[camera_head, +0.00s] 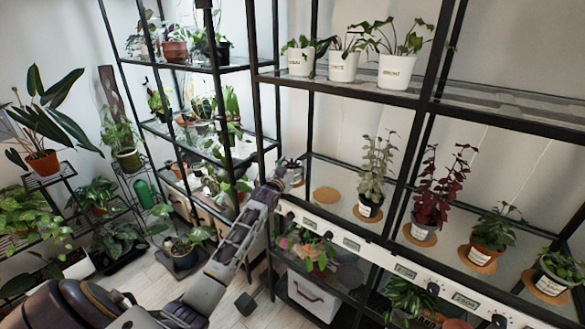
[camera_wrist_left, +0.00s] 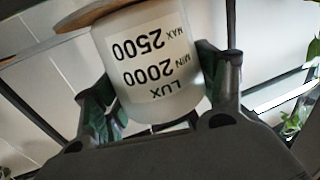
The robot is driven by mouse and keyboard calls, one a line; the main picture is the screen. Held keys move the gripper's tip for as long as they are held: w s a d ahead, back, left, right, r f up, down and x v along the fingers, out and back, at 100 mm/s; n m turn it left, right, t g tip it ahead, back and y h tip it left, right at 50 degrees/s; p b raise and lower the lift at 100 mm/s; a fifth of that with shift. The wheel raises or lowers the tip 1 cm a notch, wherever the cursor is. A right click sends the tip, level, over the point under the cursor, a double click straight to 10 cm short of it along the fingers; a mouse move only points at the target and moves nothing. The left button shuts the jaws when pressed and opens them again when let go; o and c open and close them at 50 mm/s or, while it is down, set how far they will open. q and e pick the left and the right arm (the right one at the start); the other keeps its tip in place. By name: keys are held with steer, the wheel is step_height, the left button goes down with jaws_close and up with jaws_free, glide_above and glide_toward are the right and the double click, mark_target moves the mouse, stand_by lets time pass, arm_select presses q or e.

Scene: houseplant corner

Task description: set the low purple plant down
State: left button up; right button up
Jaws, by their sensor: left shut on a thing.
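My left gripper (camera_head: 291,172) reaches the left end of the middle shelf of the black rack. In the left wrist view the left gripper (camera_wrist_left: 160,95) is shut on a white pot, the low purple plant's pot (camera_wrist_left: 150,60), one finger on each side. Its label reads LUX MIN 2000 MAX 2500, upside down in the picture. A brown cork mat (camera_wrist_left: 100,14) shows at the pot's base; I cannot tell whether they touch. The foliage is mostly hidden by the gripper. An empty cork mat (camera_head: 327,195) lies to the right of the gripper. My right gripper is not in view.
A grey-green plant (camera_head: 376,165), a dark red plant (camera_head: 440,185) and other pots stand on cork mats further right. A labelled rail (camera_head: 350,243) runs along the shelf's front. A black upright (camera_head: 308,115) rises near my gripper. White pots (camera_head: 343,67) stand above.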

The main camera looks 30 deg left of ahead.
arm_select(q)
steer(key=o, duration=0.8)
steer(key=shift+f, duration=0.1)
steer(key=o, duration=0.4)
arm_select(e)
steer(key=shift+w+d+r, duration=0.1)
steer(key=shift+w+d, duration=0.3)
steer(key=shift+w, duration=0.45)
